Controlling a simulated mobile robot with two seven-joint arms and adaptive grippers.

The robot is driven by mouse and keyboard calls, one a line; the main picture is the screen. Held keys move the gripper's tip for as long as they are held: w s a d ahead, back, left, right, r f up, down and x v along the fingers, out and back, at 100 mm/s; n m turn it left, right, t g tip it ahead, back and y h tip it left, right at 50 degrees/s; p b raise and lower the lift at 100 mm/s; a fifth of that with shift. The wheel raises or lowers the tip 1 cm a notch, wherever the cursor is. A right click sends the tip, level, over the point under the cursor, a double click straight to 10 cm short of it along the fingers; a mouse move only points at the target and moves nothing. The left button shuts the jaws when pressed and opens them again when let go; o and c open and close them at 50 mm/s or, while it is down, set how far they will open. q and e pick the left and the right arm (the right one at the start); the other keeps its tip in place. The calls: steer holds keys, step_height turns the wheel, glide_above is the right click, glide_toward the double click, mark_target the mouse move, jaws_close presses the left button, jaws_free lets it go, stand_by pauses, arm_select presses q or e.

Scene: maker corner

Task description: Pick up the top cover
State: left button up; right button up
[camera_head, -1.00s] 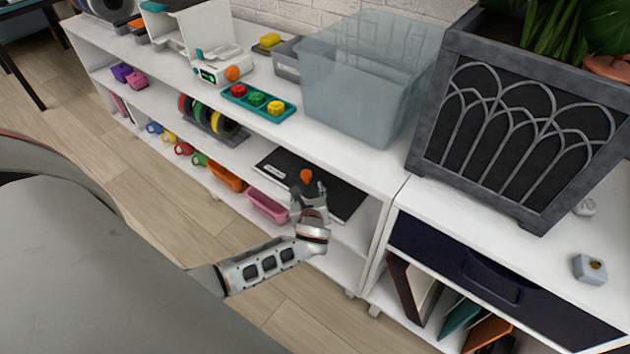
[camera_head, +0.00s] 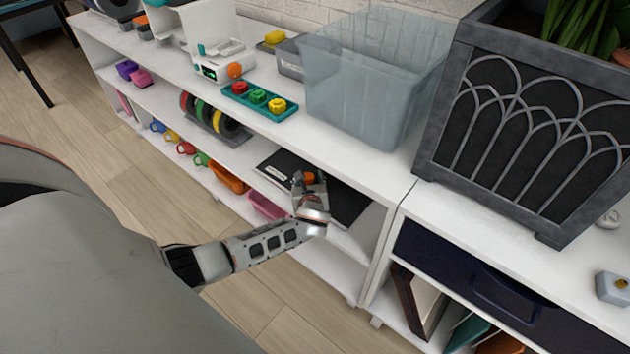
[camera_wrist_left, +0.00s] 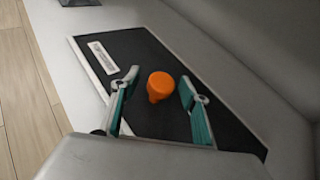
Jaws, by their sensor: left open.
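A flat black panel (camera_head: 348,206), which looks like the top cover, lies on the middle shelf of the white unit. In the left wrist view the black panel (camera_wrist_left: 140,50) has a pale label (camera_wrist_left: 102,57) near one end. An orange round-topped knob (camera_wrist_left: 160,84) stands on its middle; in the head view the knob (camera_head: 309,177) is partly hidden by my fingers. My left gripper (camera_head: 308,183) is open over the panel. In the left wrist view its teal-padded fingers (camera_wrist_left: 158,80) stand on either side of the knob, with gaps showing. My right gripper is not in view.
The upper shelf (camera_head: 365,170) overhangs the panel's back part. A pink bin (camera_head: 267,206) and an orange bin (camera_head: 229,180) sit on the lower shelf, left of my gripper. A spool rack (camera_head: 215,120) stands further left. A clear tub (camera_head: 365,95) stands on top.

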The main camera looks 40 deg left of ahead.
arm_select(q)
jaws_close()
steer(key=shift+r, duration=0.1)
